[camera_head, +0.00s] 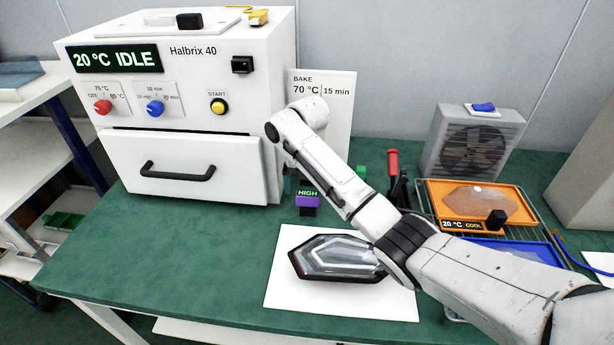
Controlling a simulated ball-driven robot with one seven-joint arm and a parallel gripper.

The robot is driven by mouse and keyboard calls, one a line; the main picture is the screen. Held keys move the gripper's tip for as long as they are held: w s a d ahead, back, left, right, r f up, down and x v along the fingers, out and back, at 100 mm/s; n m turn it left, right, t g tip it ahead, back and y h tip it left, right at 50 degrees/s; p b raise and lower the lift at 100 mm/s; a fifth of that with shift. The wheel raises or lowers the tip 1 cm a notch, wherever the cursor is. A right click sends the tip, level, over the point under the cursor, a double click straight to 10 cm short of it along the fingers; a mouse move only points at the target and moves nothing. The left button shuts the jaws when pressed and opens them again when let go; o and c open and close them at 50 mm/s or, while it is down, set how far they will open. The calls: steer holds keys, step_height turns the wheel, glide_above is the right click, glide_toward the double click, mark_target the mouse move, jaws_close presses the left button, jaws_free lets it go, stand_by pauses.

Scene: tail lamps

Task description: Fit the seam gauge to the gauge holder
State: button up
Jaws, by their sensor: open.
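I cannot tell for certain which things are the seam gauge and the gauge holder. A red-handled tool (392,164) stands upright beside dark upright parts, right of my forearm. My arm reaches from the lower right up to a wrist in front of the oven's right side.
The white oven (190,190) reads 20 °C IDLE, its drawer shut. A lamp (335,256) lies on a white sheet (293,292). An orange tray (521,188) and blue tray (525,249) sit on a rack before a fan (474,150). The bench's front left is clear.

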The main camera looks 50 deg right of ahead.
mark_target(308, 193)
steer(key=shift+f, duration=2.7)
steer(key=c, duration=1.2)
steer(key=shift+r, duration=0.15)
steer(key=shift+c, duration=0.4)
steer(key=shift+r+p, duration=1.45)
steer(key=shift+p, duration=0.15)
steer(key=shift+r+p, duration=1)
steer(key=shift+r, duration=0.05)
